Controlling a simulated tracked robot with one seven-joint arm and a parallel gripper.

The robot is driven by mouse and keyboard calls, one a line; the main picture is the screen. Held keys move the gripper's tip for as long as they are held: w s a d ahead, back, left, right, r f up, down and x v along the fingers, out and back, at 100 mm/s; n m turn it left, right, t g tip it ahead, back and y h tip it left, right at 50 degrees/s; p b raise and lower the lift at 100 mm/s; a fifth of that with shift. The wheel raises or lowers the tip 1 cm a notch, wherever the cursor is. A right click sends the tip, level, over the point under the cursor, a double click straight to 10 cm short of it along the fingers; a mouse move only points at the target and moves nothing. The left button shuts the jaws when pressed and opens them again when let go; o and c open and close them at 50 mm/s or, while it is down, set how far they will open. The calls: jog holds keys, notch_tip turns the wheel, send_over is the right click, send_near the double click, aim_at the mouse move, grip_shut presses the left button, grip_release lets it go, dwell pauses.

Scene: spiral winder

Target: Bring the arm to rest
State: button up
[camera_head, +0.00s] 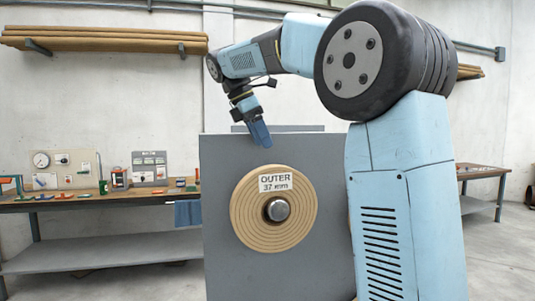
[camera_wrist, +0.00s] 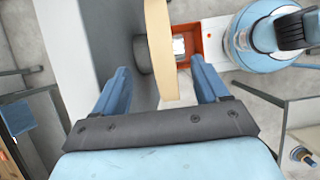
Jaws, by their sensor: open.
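My gripper (camera_head: 261,137) hangs from my light blue arm (camera_head: 305,45), pointing down in front of the upper part of a grey upright panel. In the wrist view its two blue fingers (camera_wrist: 160,78) are spread wide, with nothing gripped. The round tan spiral disc (camera_head: 247,222) sits on the panel's face around a metal hub (camera_head: 277,210) and bears an "OUTER 37 mm" label (camera_head: 275,183). In the head view the fingertips are just above the disc's top edge. In the wrist view the disc's edge (camera_wrist: 158,45) shows between the fingers; I cannot tell the depth gap.
The grey panel (camera_head: 225,270) fills the middle. A workbench (camera_head: 110,203) with tools and gauges stands at the left, another (camera_head: 478,172) at the right. Long boards (camera_head: 100,40) lie on a wall rack. An orange-red box (camera_wrist: 205,45) shows below in the wrist view.

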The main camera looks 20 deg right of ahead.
jog(key=s+d+f+m+t+y, duration=0.2)
jog(key=s+f+m, duration=0.7)
jog(key=s+f, duration=0.2)
jog(key=s+d+f+m+t+y, duration=0.3)
jog(key=s+f+m, duration=0.6)
jog(key=s, duration=0.7)
notch_tip(320, 180, down, 2)
jog(key=shift+s+f+t, duration=0.1)
jog(key=shift+s+t, duration=0.15)
jog(key=shift+t, duration=0.05)
